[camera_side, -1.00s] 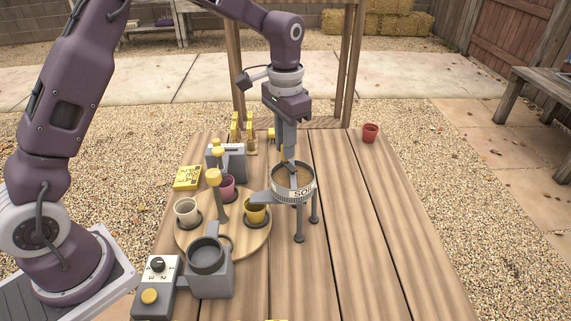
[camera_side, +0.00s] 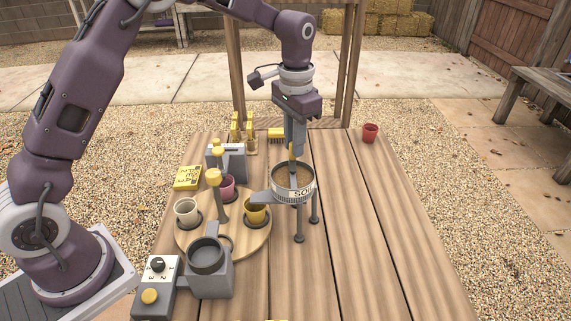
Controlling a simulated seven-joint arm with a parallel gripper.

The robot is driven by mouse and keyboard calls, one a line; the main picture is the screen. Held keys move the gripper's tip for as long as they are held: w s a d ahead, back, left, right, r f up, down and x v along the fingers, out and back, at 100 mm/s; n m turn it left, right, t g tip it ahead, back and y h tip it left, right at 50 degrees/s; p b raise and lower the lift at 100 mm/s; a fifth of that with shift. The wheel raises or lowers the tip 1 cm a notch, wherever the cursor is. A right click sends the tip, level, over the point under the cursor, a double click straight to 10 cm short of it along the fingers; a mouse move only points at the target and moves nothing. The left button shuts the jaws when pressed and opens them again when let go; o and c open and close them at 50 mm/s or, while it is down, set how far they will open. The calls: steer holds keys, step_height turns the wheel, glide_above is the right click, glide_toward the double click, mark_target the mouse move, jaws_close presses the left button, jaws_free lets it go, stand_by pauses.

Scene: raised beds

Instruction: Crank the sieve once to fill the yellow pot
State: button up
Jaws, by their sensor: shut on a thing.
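The sieve (camera_side: 294,196) is a round grey pan of brown soil on thin legs, with "SOIL" lettering on its front. Its grey chute points left, over the yellow pot (camera_side: 256,214). The yellow pot stands upright on the round wooden turntable (camera_side: 235,246); how much is in it is hard to tell. My gripper (camera_side: 293,150) points down just above the sieve. It is shut on the yellow crank handle (camera_side: 291,154), which the fingers partly hide.
A cream pot (camera_side: 186,211) and a pink pot (camera_side: 227,189) share the turntable around a yellow-knobbed post. A grey dial unit (camera_side: 157,282) with a cup holder stands in front. The table's right side is clear.

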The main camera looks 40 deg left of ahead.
steer(key=shift+w+d, duration=0.25)
steer(key=shift+d, duration=0.4)
steer(key=shift+w+d, duration=0.1)
steer(key=shift+d, duration=0.6)
steer(key=shift+s+d, duration=0.2)
steer(key=shift+d, duration=0.35)
steer(key=shift+s+d, duration=0.1)
